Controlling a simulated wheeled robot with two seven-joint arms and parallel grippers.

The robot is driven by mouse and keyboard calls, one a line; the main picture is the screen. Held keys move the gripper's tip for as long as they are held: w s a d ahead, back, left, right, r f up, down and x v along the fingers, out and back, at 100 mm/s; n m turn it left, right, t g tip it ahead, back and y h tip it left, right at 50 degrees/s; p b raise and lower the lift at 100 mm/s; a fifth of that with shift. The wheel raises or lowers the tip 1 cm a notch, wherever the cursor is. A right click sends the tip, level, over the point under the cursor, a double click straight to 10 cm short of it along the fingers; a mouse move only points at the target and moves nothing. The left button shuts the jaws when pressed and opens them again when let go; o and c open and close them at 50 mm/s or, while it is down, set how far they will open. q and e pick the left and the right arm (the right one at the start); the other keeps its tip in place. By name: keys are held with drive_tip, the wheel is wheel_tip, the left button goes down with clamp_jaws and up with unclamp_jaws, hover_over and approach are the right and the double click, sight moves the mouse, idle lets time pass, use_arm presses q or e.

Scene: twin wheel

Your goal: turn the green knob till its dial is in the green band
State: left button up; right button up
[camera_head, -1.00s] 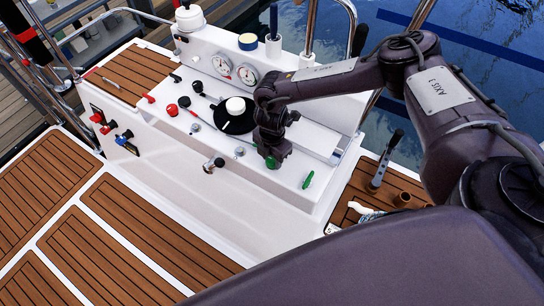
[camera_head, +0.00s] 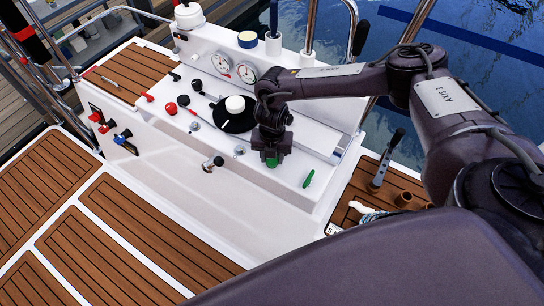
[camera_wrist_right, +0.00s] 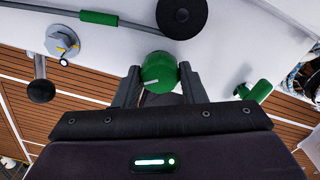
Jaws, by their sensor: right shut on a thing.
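The green knob (camera_head: 271,163) sits on the white console's sloping panel, mostly hidden under my right gripper (camera_head: 271,157) in the head view. In the right wrist view the round green knob (camera_wrist_right: 158,71), with a pale pointer line on its face, stands between the two fingers of my right gripper (camera_wrist_right: 159,84). The gripper is shut on it. Two round white dials, the left one (camera_head: 222,65) and the right one (camera_head: 246,72), are on the console's upright back; their needles and bands are too small to read. My left gripper is out of view.
A green lever (camera_head: 308,179) stands right of the knob. A black disc with a white cap (camera_head: 235,104) lies just behind left. A red knob (camera_head: 172,109) and small grey knobs are further left. Teak deck (camera_head: 150,240) lies in front.

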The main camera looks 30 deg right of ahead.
drive_tip(key=n+b, duration=0.2)
drive_tip(key=n, duration=0.3)
drive_tip(key=shift+f, duration=0.1)
drive_tip(key=shift+n+b, duration=1.1)
drive_tip(key=shift+n, duration=1)
drive_tip(key=o, duration=1)
drive_tip(key=shift+d+r, duration=0.1)
drive_tip(key=shift+r, duration=0.1)
drive_tip(key=shift+w, duration=0.1)
